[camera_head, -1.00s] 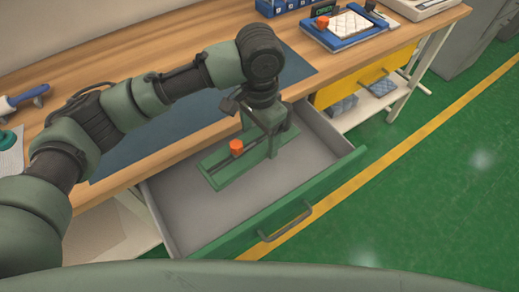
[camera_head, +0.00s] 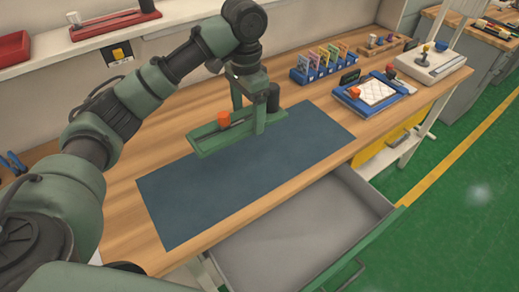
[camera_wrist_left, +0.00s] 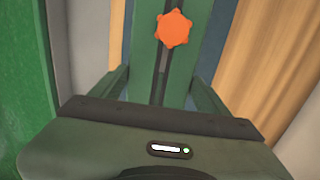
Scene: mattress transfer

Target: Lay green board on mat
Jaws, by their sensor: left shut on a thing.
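The green board (camera_head: 208,142), with an orange knob (camera_head: 224,118) and a slot along it, is held over the far part of the dark blue mat (camera_head: 245,185). My left gripper (camera_head: 253,112) is shut on the board from above. The board seems a little above the mat; I cannot tell the exact gap. The left wrist view shows the board close up (camera_wrist_left: 144,50) with its orange knob (camera_wrist_left: 174,29). The gripper hides part of the board. My right gripper is not in view.
An open, empty drawer (camera_head: 310,235) juts out below the table's front edge. Most of the mat is clear.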

